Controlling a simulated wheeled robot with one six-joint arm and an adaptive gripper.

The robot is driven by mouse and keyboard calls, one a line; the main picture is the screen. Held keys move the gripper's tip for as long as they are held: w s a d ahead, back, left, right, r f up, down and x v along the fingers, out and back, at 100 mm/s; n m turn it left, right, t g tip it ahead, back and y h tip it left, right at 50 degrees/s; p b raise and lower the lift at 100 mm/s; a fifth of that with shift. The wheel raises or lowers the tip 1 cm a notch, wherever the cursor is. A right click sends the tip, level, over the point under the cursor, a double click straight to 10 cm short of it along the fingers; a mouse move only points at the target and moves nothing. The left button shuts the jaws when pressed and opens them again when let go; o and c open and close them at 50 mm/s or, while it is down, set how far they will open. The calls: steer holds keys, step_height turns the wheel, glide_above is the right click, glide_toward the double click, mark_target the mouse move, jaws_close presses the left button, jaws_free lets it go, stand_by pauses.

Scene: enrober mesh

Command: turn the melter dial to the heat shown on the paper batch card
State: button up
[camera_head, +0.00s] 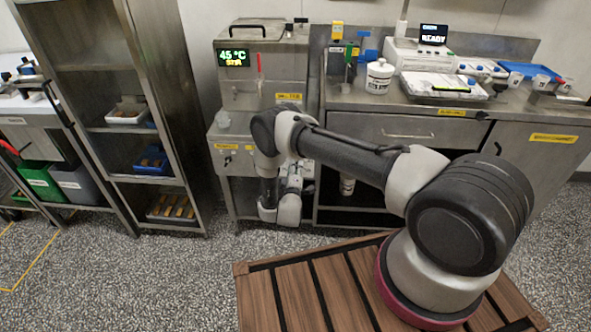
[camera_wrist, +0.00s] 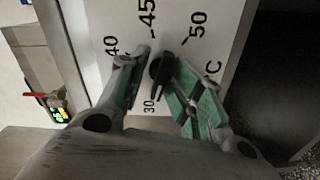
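In the wrist view, a white dial plate (camera_wrist: 226,45) shows 30, 40, 45, 50 and C. The black dial knob (camera_wrist: 162,72) sits between the two green-padded fingertips of my gripper (camera_wrist: 160,65), which close in on both sides of it and seem to touch it. In the head view my arm hides the dial and most of my gripper. I cannot make out a readable batch card.
A steel shelf rack (camera_head: 98,68) stands left. The speckled floor between is clear.

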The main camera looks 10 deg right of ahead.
steer(key=v, duration=1.2)
